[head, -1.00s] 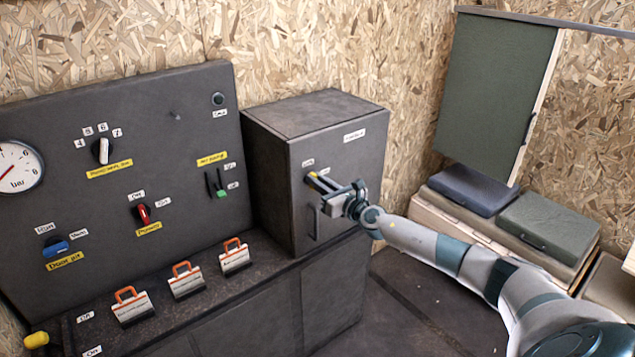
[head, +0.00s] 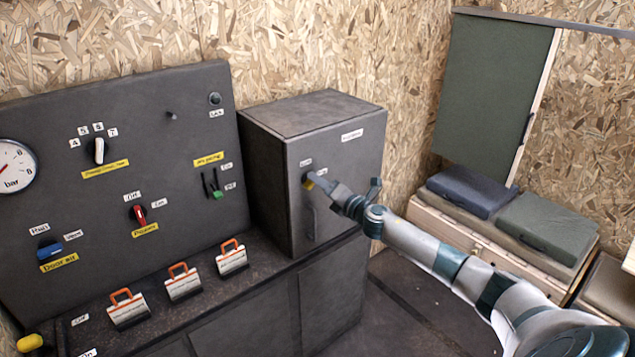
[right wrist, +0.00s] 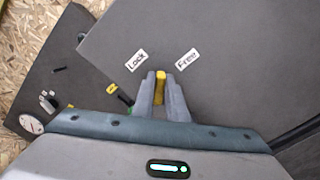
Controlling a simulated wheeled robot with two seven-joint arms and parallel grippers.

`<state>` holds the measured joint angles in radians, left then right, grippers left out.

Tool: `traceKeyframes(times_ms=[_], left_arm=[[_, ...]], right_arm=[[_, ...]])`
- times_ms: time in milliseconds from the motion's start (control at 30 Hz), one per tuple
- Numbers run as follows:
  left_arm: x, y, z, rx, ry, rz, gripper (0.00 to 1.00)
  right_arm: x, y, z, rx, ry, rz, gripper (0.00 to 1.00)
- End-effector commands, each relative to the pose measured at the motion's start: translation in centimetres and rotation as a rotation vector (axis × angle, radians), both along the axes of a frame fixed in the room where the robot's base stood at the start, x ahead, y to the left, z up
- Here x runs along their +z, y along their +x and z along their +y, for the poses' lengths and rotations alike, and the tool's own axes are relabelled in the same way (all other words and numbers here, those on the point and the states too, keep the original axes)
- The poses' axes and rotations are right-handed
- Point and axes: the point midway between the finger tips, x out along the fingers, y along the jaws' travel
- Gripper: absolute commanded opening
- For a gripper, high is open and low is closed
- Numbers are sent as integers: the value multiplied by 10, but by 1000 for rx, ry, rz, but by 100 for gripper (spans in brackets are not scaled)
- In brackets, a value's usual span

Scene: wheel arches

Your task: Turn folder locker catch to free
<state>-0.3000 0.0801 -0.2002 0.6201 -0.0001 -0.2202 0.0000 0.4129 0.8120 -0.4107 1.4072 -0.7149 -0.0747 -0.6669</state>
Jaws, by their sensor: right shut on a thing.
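The folder locker (head: 270,170) is a dark grey box with a white name label, standing on the counter beside the control panel. Its catch is yellow (right wrist: 160,88), on the front face below the Lock label (right wrist: 136,60) and the Free label (right wrist: 187,59). In the right wrist view it stands between the two labels in direction. My right gripper (head: 312,182) is at the locker front with its fingers closed around the catch. In the head view the fingers hide most of the catch. My left gripper is not in view.
The control panel (head: 70,120) with knobs and a gauge is to the left. Several orange-handled folders (head: 232,258) stand on the counter. A bench with blue (head: 470,190) and green (head: 548,226) cases is at the right. A green board (head: 490,100) hangs above it.

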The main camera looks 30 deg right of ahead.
Motion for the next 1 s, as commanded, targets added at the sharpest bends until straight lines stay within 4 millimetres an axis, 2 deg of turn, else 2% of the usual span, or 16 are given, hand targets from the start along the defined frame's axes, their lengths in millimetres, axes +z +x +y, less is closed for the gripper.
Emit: traceKeyframes(times_ms=[600,1000], left_arm=[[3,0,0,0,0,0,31],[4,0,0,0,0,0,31]], right_arm=[[-8,0,-4,-2,550,44,0],[-10,0,-3,0,697,56,0]])
